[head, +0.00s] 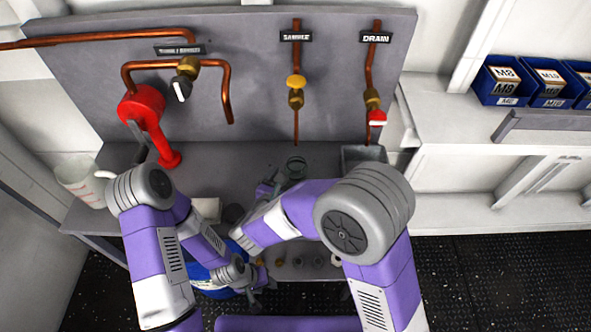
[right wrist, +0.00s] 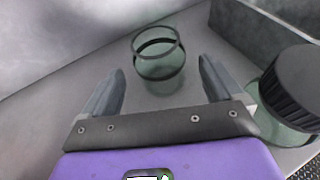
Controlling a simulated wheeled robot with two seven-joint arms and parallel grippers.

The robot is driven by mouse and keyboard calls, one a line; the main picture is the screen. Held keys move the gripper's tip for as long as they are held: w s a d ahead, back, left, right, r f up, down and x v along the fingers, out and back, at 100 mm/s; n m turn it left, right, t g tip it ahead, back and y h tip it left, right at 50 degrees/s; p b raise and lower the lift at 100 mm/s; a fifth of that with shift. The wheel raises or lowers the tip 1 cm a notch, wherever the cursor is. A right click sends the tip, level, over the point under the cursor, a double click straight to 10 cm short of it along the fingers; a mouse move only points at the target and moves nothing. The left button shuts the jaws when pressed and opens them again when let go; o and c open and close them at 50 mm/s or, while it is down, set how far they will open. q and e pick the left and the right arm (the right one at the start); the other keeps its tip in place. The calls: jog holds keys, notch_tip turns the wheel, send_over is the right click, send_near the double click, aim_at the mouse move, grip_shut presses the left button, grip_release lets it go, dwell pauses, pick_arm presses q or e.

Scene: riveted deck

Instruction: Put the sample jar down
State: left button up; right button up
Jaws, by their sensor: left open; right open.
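A clear greenish glass jar (head: 296,165) without a lid stands upright on the grey bench, below the pipe labelled SAMPLE. In the right wrist view the jar (right wrist: 158,58) is just beyond the fingertips of my right gripper (right wrist: 162,72), centred between them with space on both sides. My right gripper (head: 270,186) is open and empty; my forearm partly covers it in the head view. My left gripper (head: 256,295) is open, low at the front of the bench, away from the jar. A second jar with a black lid (right wrist: 296,85) stands right of my right gripper.
The SAMPLE valve (head: 296,92) and its copper pipe hang above the jar. A grey open tray (head: 363,153) is to its right, under the DRAIN valve (head: 374,108). A red pump-like fixture (head: 146,112) and a white jug (head: 80,182) are at the left.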

jog(key=p+v, duration=0.1)
jog(key=v, duration=0.6)
jog(key=shift+s+a+r, duration=0.15)
jog(key=shift+s, duration=0.1)
